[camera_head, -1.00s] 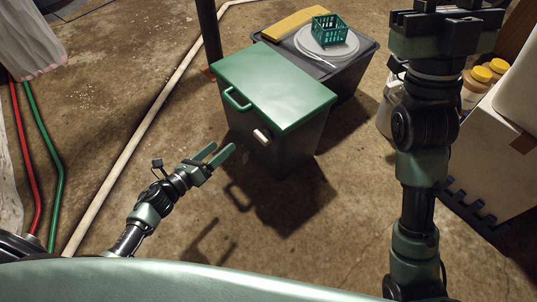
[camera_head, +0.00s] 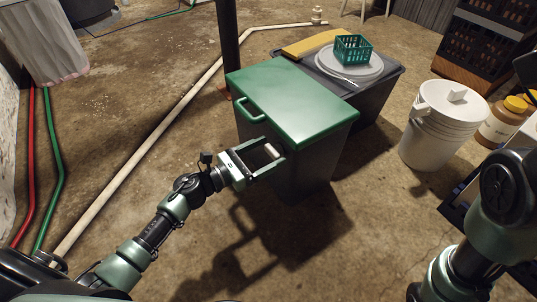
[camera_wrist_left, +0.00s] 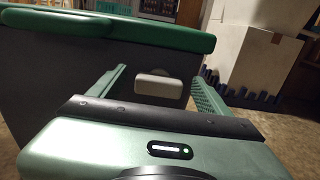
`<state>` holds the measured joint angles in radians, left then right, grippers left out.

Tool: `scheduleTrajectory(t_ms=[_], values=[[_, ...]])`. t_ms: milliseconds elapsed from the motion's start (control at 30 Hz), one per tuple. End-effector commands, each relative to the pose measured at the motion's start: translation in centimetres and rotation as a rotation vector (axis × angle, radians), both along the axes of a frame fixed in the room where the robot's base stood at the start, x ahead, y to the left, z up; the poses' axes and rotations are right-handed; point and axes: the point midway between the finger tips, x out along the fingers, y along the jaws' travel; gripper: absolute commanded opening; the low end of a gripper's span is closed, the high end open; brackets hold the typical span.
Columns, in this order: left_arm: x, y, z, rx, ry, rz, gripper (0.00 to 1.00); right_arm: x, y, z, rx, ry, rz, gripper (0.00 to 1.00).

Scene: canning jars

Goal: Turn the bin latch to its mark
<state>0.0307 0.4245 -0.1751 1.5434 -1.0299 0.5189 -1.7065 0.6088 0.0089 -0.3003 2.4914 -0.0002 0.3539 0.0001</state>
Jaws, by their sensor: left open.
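The bin (camera_head: 300,160) is dark grey with a green lid (camera_head: 292,100) and a green handle on its near left side. The bin latch (camera_head: 271,151) is a small white bar on the bin's front. In the left wrist view the latch (camera_wrist_left: 158,86) lies level, on a dark plate. My left gripper (camera_head: 273,153) is open in front of the bin, one finger to each side of the latch in the picture. I cannot tell how much depth separates them. I cannot make out the mark. My right arm shows at the right edge, its fingers out of view.
Behind the bin, a dark tub (camera_head: 375,90) carries a grey plate, a green basket (camera_head: 353,49) and a yellow board. A white bucket (camera_head: 440,125) and jars (camera_head: 505,120) stand to the right. A white pipe (camera_head: 150,130) runs along the floor at left. A dark post rises behind the bin.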

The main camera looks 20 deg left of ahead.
Motion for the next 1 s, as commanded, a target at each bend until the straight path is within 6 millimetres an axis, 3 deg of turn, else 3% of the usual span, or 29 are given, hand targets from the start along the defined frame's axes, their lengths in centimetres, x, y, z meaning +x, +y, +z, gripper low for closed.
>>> scheduleTrajectory(t_ms=[333, 567, 1000], values=[[0.47, -0.34, 0.04, -0.001, 0.001, 0.001, 0.78, -0.10, 0.05, 0.06, -0.001, -0.002, -0.001, 0.29], [0.45, -0.33, 0.02, -0.001, 0.001, 0.001, 0.16, -0.11, 0.05, 0.05, -0.002, -0.002, 0.000, 0.29], [0.51, -0.22, 0.12, -0.080, 0.064, 0.001, 0.16, -0.08, -0.07, 0.41, 0.003, -0.004, 0.002, 0.29]])
